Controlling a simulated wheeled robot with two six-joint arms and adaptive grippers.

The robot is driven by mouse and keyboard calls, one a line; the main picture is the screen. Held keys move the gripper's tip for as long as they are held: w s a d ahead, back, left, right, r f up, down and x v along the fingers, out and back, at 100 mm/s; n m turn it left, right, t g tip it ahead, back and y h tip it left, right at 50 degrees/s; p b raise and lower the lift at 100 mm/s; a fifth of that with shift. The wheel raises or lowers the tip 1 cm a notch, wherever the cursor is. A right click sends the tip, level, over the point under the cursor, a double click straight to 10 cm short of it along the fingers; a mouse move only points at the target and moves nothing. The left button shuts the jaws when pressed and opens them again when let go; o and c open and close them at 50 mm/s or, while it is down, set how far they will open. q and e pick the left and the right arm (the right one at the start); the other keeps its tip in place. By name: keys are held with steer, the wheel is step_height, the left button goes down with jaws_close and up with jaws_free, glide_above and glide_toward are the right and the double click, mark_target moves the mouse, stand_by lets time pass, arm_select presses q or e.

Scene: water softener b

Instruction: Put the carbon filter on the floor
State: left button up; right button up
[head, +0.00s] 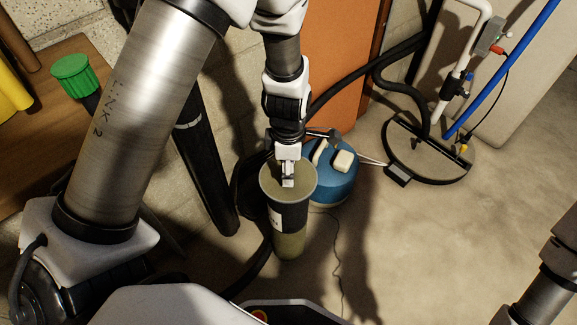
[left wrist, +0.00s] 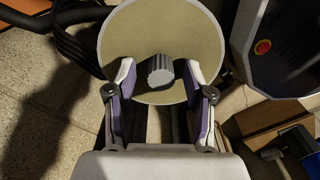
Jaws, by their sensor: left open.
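The carbon filter (head: 292,218) is an upright cylinder with a beige top, a dark band with a pale label and a greenish lower part. Its foot appears to be on the concrete floor, beside the blue tank. In the left wrist view its round beige top (left wrist: 130,45) carries a small grey knob (left wrist: 160,78). My left gripper (head: 288,180) points down at the top of the filter. Its fingers (left wrist: 160,66) are open, one on each side of the knob, with gaps visible. My right gripper is outside both views.
A blue tank (head: 335,185) stands just right of the filter. A round black-rimmed basin (head: 432,170) with hoses is farther right. An orange cabinet (head: 335,50) stands behind. A green-capped container (head: 76,75) is on a wooden surface (head: 35,140) at left.

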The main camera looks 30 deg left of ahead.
arm_select(q)
step_height(320, 180, up, 12)
steer(key=p, duration=0.6)
